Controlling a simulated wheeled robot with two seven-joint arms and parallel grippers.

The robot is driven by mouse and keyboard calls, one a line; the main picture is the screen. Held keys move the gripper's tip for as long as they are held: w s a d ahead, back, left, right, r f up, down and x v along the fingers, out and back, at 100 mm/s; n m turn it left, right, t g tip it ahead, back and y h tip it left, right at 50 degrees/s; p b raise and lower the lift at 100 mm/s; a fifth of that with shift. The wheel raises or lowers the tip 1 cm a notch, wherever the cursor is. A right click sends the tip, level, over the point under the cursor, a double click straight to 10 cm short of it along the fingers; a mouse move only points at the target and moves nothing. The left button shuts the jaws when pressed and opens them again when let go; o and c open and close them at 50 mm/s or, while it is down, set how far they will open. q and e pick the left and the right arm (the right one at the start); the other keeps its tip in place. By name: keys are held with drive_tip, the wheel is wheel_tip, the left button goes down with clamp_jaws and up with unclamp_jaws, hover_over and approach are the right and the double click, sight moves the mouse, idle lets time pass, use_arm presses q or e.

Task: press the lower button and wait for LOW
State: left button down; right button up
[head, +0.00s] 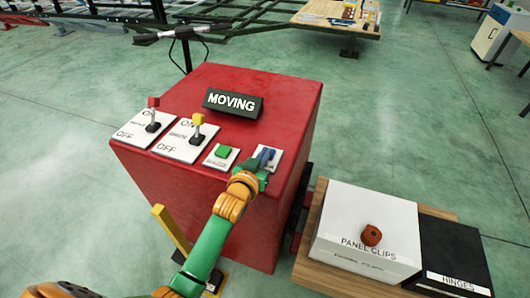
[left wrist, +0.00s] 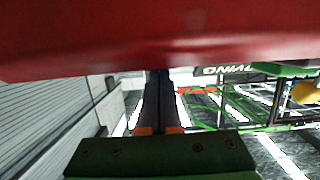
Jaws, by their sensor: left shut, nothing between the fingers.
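A red control box (head: 250,95) carries a black sign (head: 233,102) that reads MOVING. On its top a green button (head: 222,151) sits on a small white plate. To its right is a second white plate (head: 273,165), where my left gripper (head: 265,158) is. The gripper is shut and empty, its tips down at this plate and covering most of it. I cannot tell whether they touch or press the button there. In the left wrist view the closed dark fingers (left wrist: 160,100) point toward the red surface (left wrist: 150,40). My right gripper is not in view.
A red lever (head: 153,115) and a yellow lever (head: 197,125), each on an ON/OFF plate, stand left of the buttons. A white panel clips box (head: 350,225) and a black hinges box (head: 450,250) stand at the right. Green floor lies around.

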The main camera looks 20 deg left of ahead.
use_arm(q)
drive_tip(key=shift+s+f, duration=0.15)
drive_tip(key=shift+f, duration=0.35)
drive_tip(key=r+p, duration=0.5)
drive_tip(key=shift+w, duration=0.25)
drive_tip(key=v, duration=0.9)
drive_tip(key=shift+f, duration=0.25)
drive_tip(key=shift+s+r, duration=0.25)
drive_tip(key=shift+s, duration=0.45)
drive_tip(key=shift+w, duration=0.1)
